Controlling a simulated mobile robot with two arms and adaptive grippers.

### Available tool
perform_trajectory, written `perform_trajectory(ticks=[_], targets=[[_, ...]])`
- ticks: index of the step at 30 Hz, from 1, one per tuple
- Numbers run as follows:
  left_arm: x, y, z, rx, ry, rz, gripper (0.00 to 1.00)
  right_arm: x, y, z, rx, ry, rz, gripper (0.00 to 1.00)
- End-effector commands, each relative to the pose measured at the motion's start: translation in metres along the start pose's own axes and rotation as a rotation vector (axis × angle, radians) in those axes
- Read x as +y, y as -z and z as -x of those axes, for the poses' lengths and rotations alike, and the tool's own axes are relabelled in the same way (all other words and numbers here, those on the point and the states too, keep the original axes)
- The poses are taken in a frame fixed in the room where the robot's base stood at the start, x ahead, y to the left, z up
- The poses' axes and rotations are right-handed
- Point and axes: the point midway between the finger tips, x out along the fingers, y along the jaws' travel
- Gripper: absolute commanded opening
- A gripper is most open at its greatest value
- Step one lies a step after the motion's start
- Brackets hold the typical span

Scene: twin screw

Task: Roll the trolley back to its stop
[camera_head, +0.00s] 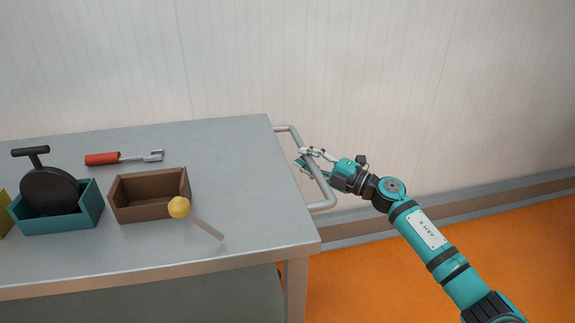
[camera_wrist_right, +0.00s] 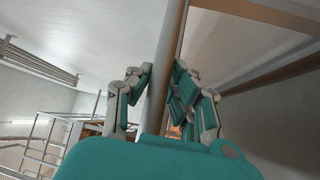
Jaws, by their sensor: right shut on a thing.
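The trolley (camera_head: 110,255) is a grey metal cart on the left of the head view, with a tubular handle (camera_head: 322,205) on its right end. My right gripper (camera_head: 308,160) is shut on the far part of that handle. In the right wrist view the handle bar (camera_wrist_right: 165,75) runs between the two fingers of my right gripper (camera_wrist_right: 162,95). No stop for the trolley can be made out. The trolley's wheels are out of the picture. My left gripper is in neither view.
On the trolley top are a red-handled tool (camera_head: 103,159), a teal box (camera_head: 65,222) holding a dark round tool, a brown box (camera_head: 150,212) and a yellow-ended tool (camera_head: 180,207). A wall (camera_head: 400,80) stands behind. The orange floor (camera_head: 375,270) looks clear at right.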

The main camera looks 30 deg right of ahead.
Motion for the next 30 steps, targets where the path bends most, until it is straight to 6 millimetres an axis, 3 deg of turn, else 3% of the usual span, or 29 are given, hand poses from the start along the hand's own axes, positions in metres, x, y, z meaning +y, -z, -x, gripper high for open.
perform_trajectory(ticks=[1,14,21,30], targets=[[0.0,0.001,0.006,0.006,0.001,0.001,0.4,0.003,-0.012,0.009,-0.013,-0.003,0.008,0.0],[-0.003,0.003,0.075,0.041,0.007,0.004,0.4,0.02,-0.069,0.066,-0.017,-0.006,0.008,0.0],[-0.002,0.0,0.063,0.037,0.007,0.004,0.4,0.028,-0.094,0.092,-0.014,-0.006,0.008,0.0],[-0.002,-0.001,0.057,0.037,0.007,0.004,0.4,0.035,-0.112,0.111,-0.009,-0.007,0.006,0.0]])
